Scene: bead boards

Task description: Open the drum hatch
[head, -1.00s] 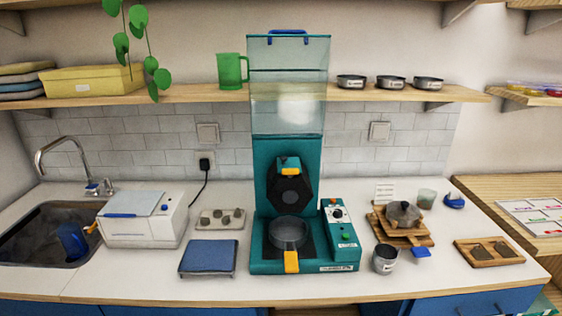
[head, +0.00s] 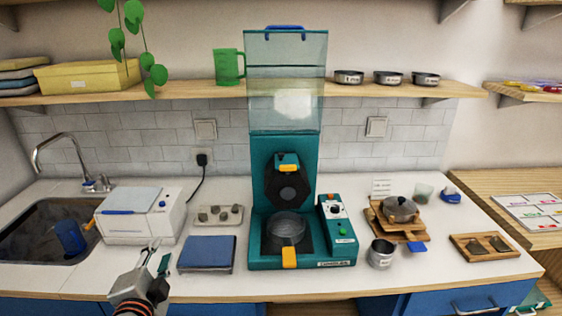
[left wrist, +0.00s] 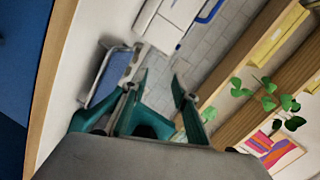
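The teal machine (head: 256,180) stands at the middle of the counter with its clear cover (head: 285,60) raised. On its upright back is a black hexagonal drum (head: 287,190) with a teal and orange piece (head: 287,163) on top, which looks like the hatch. That piece appears closed against the drum. My left gripper (head: 157,258) is at the front left of the counter, well short of the machine. In the left wrist view its fingers (left wrist: 162,95) are apart with nothing between them. My right gripper is not in view.
A blue pad (head: 207,253) lies between my left gripper and the machine. A white box appliance (head: 135,228) stands behind the gripper. A metal cup (head: 381,254) and wooden stand (head: 385,229) are right of the machine. A shelf (head: 200,94) runs above.

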